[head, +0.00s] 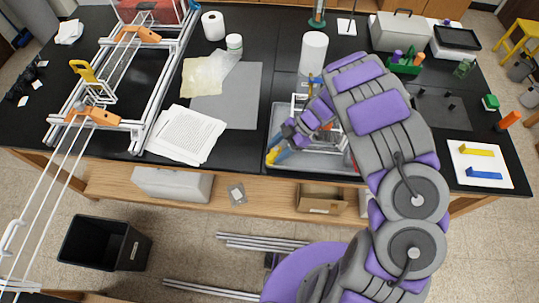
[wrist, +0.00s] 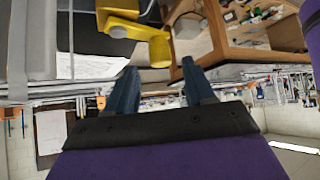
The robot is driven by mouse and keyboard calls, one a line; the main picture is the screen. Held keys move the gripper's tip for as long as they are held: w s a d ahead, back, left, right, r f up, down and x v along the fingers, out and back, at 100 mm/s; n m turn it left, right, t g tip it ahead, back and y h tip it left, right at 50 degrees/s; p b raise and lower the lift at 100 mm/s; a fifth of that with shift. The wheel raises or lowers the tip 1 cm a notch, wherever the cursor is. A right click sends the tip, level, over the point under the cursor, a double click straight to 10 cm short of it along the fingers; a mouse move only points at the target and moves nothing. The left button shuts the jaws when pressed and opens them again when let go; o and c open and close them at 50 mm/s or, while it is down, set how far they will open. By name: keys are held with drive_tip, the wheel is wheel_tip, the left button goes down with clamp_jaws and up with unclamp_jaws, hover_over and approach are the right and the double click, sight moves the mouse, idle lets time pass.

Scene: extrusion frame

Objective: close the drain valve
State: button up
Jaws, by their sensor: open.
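A yellow part (wrist: 122,27) with a rounded knob-like end shows in the wrist view, just beyond my fingertips; it looks like the drain valve's handle. In the head view a small yellow part (head: 271,157) shows at the front left corner of the grey tub. My gripper (wrist: 159,68) is open, with its two blue fingers apart and nothing held between them. The knob end lies in line with the gap, slightly ahead of the tips. In the head view my gripper (head: 281,151) is low at the tub's left front, close to the yellow part. I cannot tell whether they touch.
The grey tub (head: 338,166) holds a metal rack, partly hidden by my arm. Papers (head: 185,135) lie left of it, and a paper roll (head: 313,54) stands behind. An extrusion frame (head: 139,135) occupies the table's left. A shelf with boxes (head: 172,184) is below the front edge.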

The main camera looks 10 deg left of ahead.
sight(271, 156)
drive_tip(key=x, duration=0.3)
drive_tip(key=shift+s+f, duration=0.1)
drive_tip(key=shift+f, duration=0.05)
drive_tip(key=shift+s+a+f, duration=0.15)
drive_tip(key=shift+a+f, duration=0.2)
drive_tip(key=shift+a, duration=0.15)
drive_tip(key=shift+d, duration=0.2)
clamp_jaws()
